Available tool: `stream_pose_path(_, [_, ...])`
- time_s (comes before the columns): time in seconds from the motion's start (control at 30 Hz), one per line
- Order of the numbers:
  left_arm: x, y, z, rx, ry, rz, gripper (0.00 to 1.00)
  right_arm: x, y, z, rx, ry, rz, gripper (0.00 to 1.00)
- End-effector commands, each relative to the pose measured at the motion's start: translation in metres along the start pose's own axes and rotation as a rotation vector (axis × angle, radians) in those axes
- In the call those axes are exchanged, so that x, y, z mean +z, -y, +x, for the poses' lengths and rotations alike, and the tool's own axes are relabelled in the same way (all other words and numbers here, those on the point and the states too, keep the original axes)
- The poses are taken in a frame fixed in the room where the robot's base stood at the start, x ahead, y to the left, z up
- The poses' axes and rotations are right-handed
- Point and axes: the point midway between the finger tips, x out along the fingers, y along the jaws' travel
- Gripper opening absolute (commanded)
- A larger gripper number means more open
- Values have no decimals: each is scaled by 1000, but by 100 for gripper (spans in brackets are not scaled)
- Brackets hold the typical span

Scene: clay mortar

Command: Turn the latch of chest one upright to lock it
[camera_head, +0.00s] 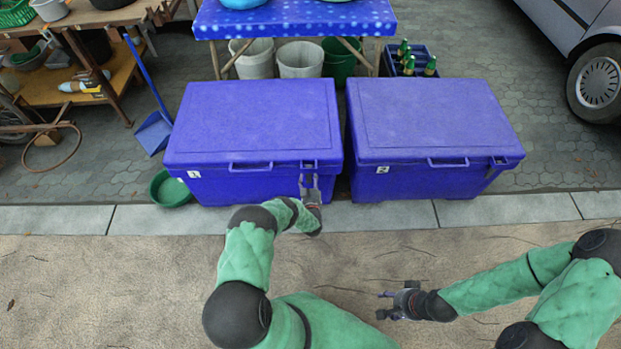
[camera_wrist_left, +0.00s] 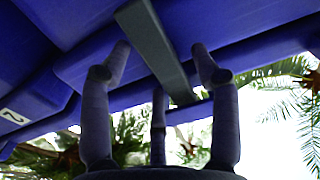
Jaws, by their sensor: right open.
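Chest one (camera_head: 251,129) is the blue chest on the left, lid closed, marked with a white 1 label. Its latch (camera_head: 308,165) is at the right end of its front; my left gripper partly covers this area. In the left wrist view, the latch appears to be a dark grey bar (camera_wrist_left: 158,50), slanted between the fingers. My left gripper (camera_head: 311,186) is in front of the latch. In the left wrist view its fingers (camera_wrist_left: 162,62) are spread around the bar, with visible gaps on both sides. My right gripper (camera_head: 384,305) is open and empty above the ground.
Chest two (camera_head: 430,125), also blue and closed, stands close on the right with a narrow gap between. A green bowl (camera_head: 170,189) and blue dustpan (camera_head: 154,133) lie left. A table with a blue cloth (camera_head: 300,18) stands behind. The pavement in front is clear.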

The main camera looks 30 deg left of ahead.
Motion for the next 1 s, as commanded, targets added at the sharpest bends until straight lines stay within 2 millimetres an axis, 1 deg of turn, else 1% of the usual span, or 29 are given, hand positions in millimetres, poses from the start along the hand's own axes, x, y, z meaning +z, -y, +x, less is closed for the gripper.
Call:
stream_pose_path(0.17, [0,0,-2,0,0,1,62,0,0,0,0,0,0,53])
stream_pose_path(0.27, [0,0,-10,0,1,1,62,0,0,0,0,0,0,53])
stream_pose_path(0.37, [0,0,-24,0,2,1,62,0,0,0,0,0,0,53])
stream_pose_path(0.5, [1,0,-52,1,4,1,62,0,0,0,0,0,0,53])
stream_pose_path(0.7, [1,0,-90,0,2,1,62,0,0,0,0,0,0,53])
stream_pose_path(0.83, [0,0,-107,0,1,1,62,0,0,0,0,0,0,53])
stream_pose_path(1.0, [0,0,-118,0,0,1,62,0,0,0,0,0,0,53])
